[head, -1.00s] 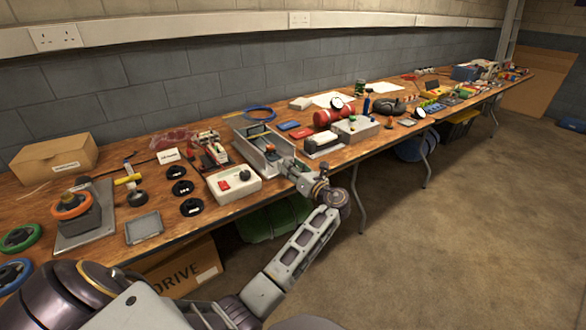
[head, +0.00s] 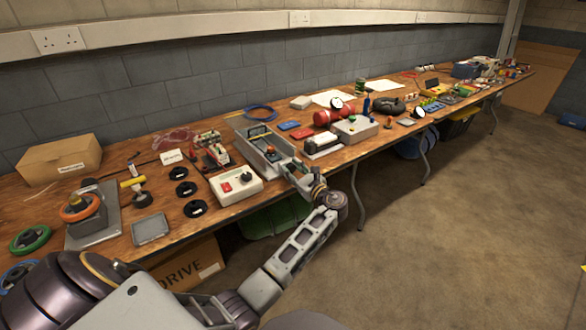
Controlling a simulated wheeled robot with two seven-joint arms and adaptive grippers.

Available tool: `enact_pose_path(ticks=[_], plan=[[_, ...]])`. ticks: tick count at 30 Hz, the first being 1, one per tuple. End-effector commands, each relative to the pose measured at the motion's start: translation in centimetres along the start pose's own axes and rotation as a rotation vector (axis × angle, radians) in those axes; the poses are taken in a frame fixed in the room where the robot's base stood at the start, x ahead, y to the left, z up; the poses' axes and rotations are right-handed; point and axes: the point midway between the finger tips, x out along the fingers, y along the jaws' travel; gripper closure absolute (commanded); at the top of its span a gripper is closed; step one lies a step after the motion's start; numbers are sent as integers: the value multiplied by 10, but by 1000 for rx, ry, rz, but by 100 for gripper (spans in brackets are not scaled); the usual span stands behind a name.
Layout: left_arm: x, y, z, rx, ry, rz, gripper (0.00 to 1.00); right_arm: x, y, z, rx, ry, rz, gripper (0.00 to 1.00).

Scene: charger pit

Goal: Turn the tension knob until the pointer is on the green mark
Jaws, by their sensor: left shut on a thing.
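A grey metal channel-like fixture (head: 247,127) stands on the wooden bench near the middle of the view. A small red-orange knob (head: 270,150) shows inside its near end. My left gripper (head: 277,158) reaches over the bench's front edge to that near end and is shut on the knob, though its fingertips are small and partly hidden by my own wrist. The pointer and the green mark are too small to make out. My right gripper is not in view.
Left of the fixture is a white box with a red switch and black knob (head: 236,186). Black discs (head: 186,189) lie further left. A black-and-white block (head: 323,144) and a red cylinder (head: 334,115) stand to the right. The bench is crowded; the floor (head: 450,240) in front is clear.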

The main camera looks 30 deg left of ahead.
Motion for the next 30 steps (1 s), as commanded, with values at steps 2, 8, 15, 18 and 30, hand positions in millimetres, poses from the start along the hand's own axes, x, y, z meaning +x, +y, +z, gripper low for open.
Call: enact_pose_path(ticks=[2,8,15,18,30], plan=[[0,0,0,-47,0,0,89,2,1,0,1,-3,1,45],[0,1,0,-160,0,0,89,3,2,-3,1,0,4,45],[0,1,-1,-245,0,1,89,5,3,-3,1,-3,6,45],[0,1,-1,-262,1,1,89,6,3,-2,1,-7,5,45],[0,1,-1,-272,1,1,89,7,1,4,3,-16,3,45]])
